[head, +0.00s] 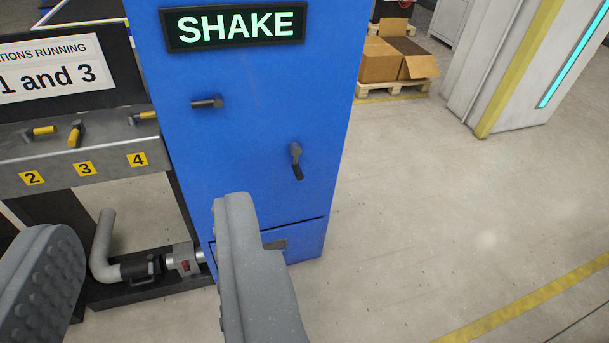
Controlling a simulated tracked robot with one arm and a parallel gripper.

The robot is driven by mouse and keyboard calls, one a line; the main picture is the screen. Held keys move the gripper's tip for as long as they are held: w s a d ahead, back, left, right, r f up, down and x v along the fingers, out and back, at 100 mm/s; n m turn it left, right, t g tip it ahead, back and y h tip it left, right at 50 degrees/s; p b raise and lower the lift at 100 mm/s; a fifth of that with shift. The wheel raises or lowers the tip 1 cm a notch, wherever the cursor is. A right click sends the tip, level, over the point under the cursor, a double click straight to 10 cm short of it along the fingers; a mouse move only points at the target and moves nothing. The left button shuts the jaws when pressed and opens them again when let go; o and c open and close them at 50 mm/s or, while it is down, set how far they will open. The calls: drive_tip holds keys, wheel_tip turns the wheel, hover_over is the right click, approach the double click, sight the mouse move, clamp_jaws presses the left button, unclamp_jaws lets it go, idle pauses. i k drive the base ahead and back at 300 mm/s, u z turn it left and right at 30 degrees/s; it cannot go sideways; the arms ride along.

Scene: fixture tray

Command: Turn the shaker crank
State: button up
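A tall blue cabinet (250,185) with a lit green SHAKE sign (236,26) stands in the middle of the head view. On its front are a short dark peg-like handle (208,102) at upper left and a small grey crank-like lever (296,158) at right, with its dark end hanging downward. I cannot tell for sure which of the two is the shaker crank. My gripper (141,218) is open, its two grey fingers wide apart in the foreground. Nothing shows held between them. The right finger overlaps the cabinet's lower part in the picture, below both handles.
Left of the cabinet, a grey panel (100,183) carries several yellow-handled valves and number labels below a white sign (50,72). A grey pipe (104,240) joins the cabinet low down. Cardboard boxes (380,62) sit on a pallet behind. The floor (450,200) at right is clear.

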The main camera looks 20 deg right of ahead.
sight(294, 147)
drive_tip(key=z, duration=0.1)
drive_tip(key=i, duration=1)
drive_tip(key=u, duration=0.1)
